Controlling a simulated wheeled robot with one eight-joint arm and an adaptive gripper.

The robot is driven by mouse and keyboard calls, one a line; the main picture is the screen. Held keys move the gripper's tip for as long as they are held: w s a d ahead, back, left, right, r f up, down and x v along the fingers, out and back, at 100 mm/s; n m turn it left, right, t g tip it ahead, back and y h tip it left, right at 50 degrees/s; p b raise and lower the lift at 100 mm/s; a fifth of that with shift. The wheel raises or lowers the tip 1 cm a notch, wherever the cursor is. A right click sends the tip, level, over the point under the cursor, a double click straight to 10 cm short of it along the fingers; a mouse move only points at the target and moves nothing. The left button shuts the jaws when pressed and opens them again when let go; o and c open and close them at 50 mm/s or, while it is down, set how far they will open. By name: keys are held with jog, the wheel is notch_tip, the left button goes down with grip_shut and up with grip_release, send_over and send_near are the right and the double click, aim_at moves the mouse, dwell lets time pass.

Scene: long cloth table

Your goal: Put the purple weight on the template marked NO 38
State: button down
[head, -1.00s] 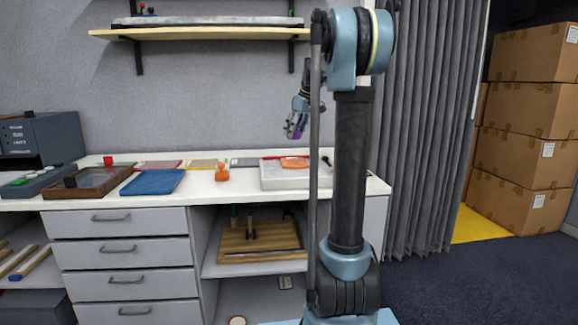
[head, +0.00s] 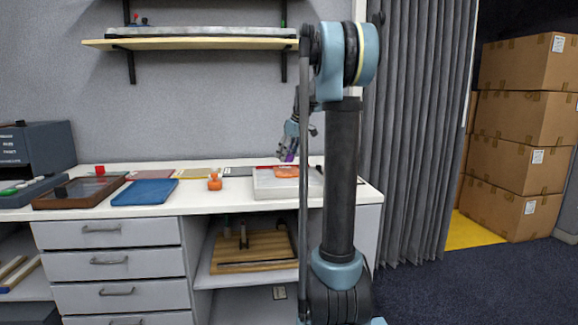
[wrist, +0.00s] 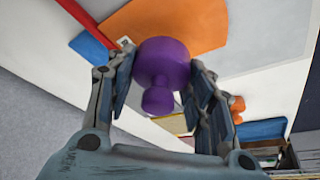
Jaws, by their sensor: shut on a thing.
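My gripper (head: 287,152) is shut on the purple weight (wrist: 162,62), a knobbed cylinder that shows between its two fingers in the wrist view. In the head view the purple weight (head: 290,157) is a small patch under the fingers, above the pale board (head: 262,189) at the right of the table. An orange template (wrist: 205,28) lies on that board beneath the weight, and it also shows in the head view (head: 292,172). The weight hides part of it. A small label at its edge is too small to read, so I cannot tell which template is NO 38.
A red strip (wrist: 88,22) lies beside the orange template. An orange weight (head: 215,182) stands left of the board. A shelf (head: 190,44) hangs above the table.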

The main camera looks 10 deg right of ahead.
jog(key=shift+f, duration=2.05)
jog(key=c, duration=0.8)
grip_release()
jog(key=shift+f, duration=0.1)
jog(key=shift+o, duration=0.2)
jog(key=v, duration=1.2)
jog(key=s+a+f+m+h, duration=0.15)
jog(key=s+f, duration=0.25)
jog(key=s, duration=0.4)
jog(key=s+a+f+m, duration=0.15)
jog(key=s+f, duration=0.25)
jog(key=s, duration=0.5)
jog(key=s+a+f+m, duration=0.15)
jog(key=s+f, duration=0.25)
jog(key=s, duration=0.4)
jog(key=s+d+f+m+g+h, duration=0.1)
jog(key=s+d+f+m, duration=0.2)
jog(key=s+f, duration=1.4)
jog(key=shift+s+f+m+h, duration=0.2)
jog(key=shift+f+m+h, duration=0.15)
jog(key=shift+f+m, duration=0.25)
